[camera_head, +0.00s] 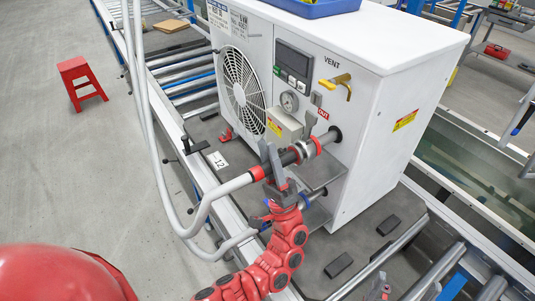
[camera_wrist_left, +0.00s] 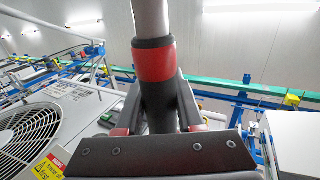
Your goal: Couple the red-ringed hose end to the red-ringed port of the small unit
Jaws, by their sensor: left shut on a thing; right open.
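My left gripper (camera_head: 277,168) is shut on the hose end, just past its red ring (camera_head: 257,173). The pale grey hose (camera_head: 228,186) trails from it to the left. In the left wrist view the red ring (camera_wrist_left: 155,65) sits above the dark fingers (camera_wrist_left: 158,105), which close around the dark hose end. The red-ringed port (camera_head: 316,145) sticks out of the white unit's front below a red label. The hose end's dark and metal front (camera_head: 292,154) lines up with the port and meets it in the head view; I cannot tell whether it is seated. My right gripper is not in view.
The white unit (camera_head: 375,110) stands on a roller line. A blue-ringed connection (camera_head: 304,201) lies below. A red stool (camera_head: 80,84) stands on open floor.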

